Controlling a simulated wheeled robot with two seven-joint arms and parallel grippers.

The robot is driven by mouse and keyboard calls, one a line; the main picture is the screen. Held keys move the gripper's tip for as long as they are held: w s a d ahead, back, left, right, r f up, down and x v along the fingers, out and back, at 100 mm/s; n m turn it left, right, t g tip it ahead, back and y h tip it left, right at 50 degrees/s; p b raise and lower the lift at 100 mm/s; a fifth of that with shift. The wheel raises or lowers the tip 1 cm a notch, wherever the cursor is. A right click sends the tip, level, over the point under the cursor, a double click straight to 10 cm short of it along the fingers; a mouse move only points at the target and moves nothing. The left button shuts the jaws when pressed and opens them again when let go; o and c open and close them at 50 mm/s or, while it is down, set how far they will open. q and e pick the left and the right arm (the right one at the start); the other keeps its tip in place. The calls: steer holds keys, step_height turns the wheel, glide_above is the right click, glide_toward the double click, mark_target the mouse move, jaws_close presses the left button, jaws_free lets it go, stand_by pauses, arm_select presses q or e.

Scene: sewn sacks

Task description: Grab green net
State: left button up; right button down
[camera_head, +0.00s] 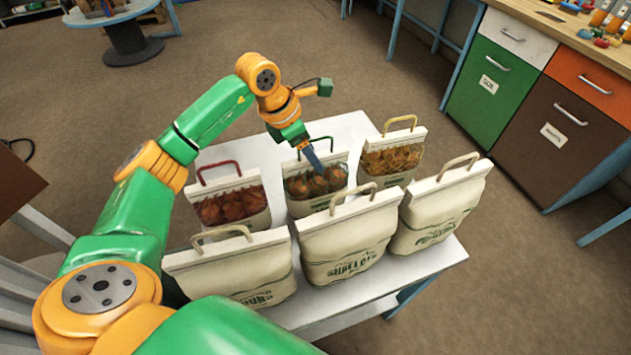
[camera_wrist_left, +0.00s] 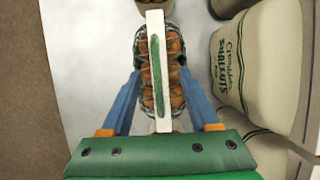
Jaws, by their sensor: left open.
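The green net (camera_head: 302,188) is a sack with a green handle and round brown-orange contents, in the middle of the back row on the white table. In the left wrist view its net (camera_wrist_left: 175,72) shows from above, with the pale top strip and green handle (camera_wrist_left: 156,62) running between my fingers. My left gripper (camera_head: 313,158) is over this sack, pointing down. In the left wrist view the gripper (camera_wrist_left: 160,78) is open, one blue finger on each side of the strip, with gaps visible. My right gripper is not in view.
A red-handled net (camera_head: 232,203) stands to the left and a yellow-handled net (camera_head: 392,158) to the right. Several cream fabric sacks (camera_head: 350,240) fill the front row, close by. Drawer cabinets (camera_head: 493,95) stand at right.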

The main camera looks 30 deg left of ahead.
arm_select(q)
steer(key=shift+w+d+f, duration=0.15)
steer(key=shift+f, duration=0.35)
jaws_close()
stand_by(1.0)
